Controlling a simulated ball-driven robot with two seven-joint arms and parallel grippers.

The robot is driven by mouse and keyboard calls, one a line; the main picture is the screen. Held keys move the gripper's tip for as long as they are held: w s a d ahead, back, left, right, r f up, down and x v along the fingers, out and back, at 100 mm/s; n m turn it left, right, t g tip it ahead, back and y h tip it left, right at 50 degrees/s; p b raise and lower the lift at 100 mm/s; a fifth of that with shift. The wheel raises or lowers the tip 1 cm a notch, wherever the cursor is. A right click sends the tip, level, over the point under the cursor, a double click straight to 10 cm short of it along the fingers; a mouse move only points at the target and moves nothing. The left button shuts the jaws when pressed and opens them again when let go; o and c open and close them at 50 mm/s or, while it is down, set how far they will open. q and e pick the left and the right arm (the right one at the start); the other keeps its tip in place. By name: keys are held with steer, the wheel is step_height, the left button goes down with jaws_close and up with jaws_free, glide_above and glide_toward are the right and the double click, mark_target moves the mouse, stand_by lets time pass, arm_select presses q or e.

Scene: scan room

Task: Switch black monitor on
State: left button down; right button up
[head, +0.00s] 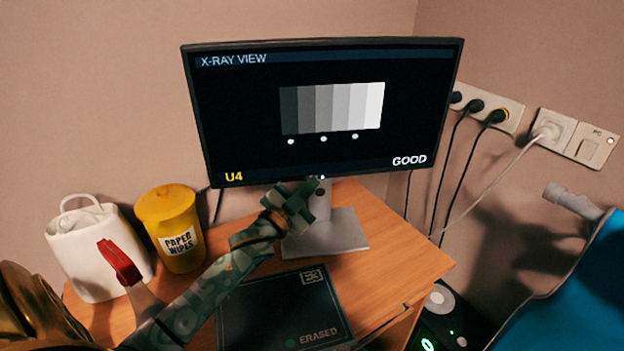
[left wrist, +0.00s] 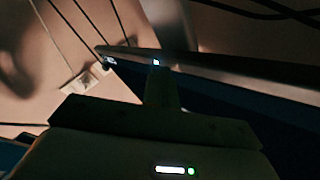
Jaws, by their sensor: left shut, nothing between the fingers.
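The black monitor (head: 325,155) stands on the wooden desk in the head view. Its screen is lit and reads X-RAY VIEW, with a grey step pattern, U4 and GOOD. A small bright light (head: 322,178) shows at the bottom edge of its frame. My left gripper (head: 308,188) is shut and empty, just under that bottom edge near the light. In the left wrist view, the shut fingers (left wrist: 158,80) point at the monitor's edge, close to a small lit spot (left wrist: 156,62). I cannot tell whether they touch it. My right gripper is not in view.
On the desk (head: 395,260) are a black plate marked ERASED (head: 265,310), a yellow paper wipes tub (head: 172,225), a white container (head: 85,265) and a red-topped bottle (head: 120,262). Wall sockets (head: 500,105) with cables are at right. A blue padded surface (head: 570,290) is lower right.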

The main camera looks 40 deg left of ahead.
arm_select(q)
steer(key=shift+s+d+p, duration=0.55)
steer(key=shift+s+d, duration=0.05)
stand_by(0.3)
steer(key=s+d+p, duration=0.2)
steer(key=s+d, duration=0.1)
steer(key=shift+s+d, duration=0.25)
steer(key=shift+d, duration=0.05)
stand_by(0.8)
